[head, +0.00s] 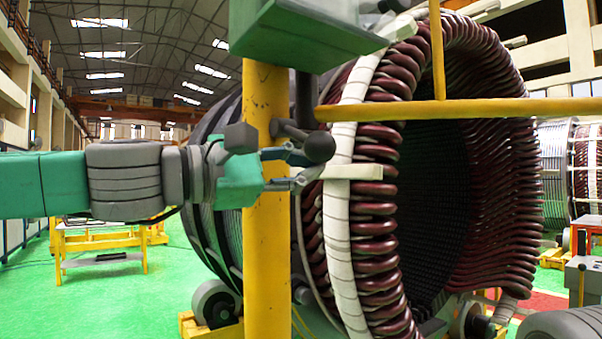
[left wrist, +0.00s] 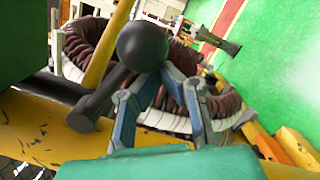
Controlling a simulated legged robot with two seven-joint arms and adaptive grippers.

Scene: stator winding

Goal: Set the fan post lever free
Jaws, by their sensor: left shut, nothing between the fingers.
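The fan post (head: 267,240) is a worn yellow upright pole in front of the stator. Its lever is a dark rod with a round black knob (head: 319,147), pointing right from the post. In the left wrist view the knob (left wrist: 143,45) is large, and its rod runs down-left to a dark pivot on the yellow post (left wrist: 40,135). My left gripper (head: 314,166) is shut and empty, with its fingertips close to the knob. Whether they touch it I cannot tell. My right gripper is not in view.
The big stator with dark red coils (head: 375,225) fills the middle, close behind the post. A yellow bar (head: 470,108) crosses in front of it. A green box (head: 300,38) sits above the post. The green floor (head: 110,300) is open at the left, with a yellow table (head: 100,240) beyond.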

